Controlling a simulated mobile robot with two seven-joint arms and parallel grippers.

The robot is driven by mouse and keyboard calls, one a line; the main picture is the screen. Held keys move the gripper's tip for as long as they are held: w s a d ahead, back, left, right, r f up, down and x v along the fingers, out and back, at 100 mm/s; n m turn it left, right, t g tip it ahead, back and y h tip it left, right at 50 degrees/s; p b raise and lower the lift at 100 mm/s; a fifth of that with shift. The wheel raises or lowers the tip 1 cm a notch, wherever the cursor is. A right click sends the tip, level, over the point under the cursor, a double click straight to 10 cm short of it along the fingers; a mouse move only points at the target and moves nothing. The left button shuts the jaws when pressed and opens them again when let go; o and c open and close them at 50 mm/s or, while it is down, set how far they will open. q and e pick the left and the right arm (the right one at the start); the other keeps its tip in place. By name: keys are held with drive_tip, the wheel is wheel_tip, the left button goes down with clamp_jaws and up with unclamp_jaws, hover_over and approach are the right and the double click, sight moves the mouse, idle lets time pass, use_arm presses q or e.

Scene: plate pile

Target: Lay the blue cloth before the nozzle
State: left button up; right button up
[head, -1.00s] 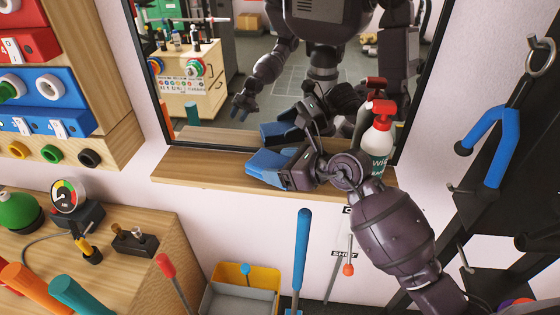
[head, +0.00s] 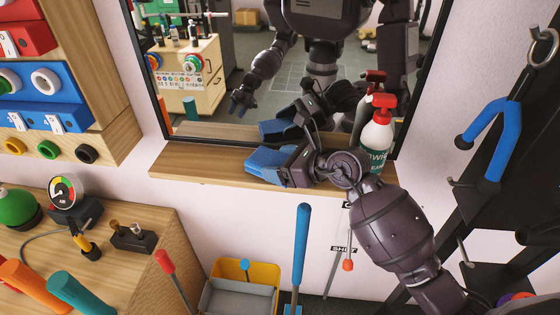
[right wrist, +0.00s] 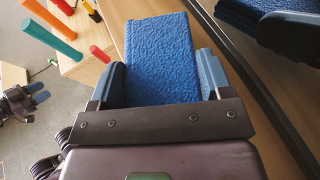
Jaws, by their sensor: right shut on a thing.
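The blue cloth (head: 264,161) is a thick folded piece at the shelf, low in front of the mirror. In the right wrist view the cloth (right wrist: 160,50) lies between my right gripper's two fingers. My right gripper (head: 279,166) is shut on it, just above or at the shelf; I cannot tell whether the cloth touches the wood. A white spray bottle (head: 377,140) with a red nozzle (head: 382,108) stands on the shelf to the right, behind my right forearm. My left gripper (right wrist: 38,98) shows small at the left of the right wrist view, its opening unclear.
The wooden shelf (head: 200,168) is bare at its left end. A mirror (head: 205,120) stands behind it and reflects me, the cloth and the bottle. A workbench with a gauge (head: 65,190) is at lower left. A blue-handled tool (head: 301,245) rises below the shelf.

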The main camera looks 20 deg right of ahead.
drive_tip(key=shift+f, duration=0.15)
drive_tip(key=o, duration=1)
drive_tip(key=shift+c, duration=0.2)
drive_tip(key=shift+s+d, duration=0.25)
drive_tip(key=v, duration=0.8)
drive_tip(key=shift+s+d+r+p, duration=0.15)
drive_tip(key=shift+s+r+p, duration=0.05)
drive_tip(key=shift+r+p, duration=0.1)
drive_tip(key=shift+v, duration=0.75)
drive_tip(key=shift+f, duration=0.1)
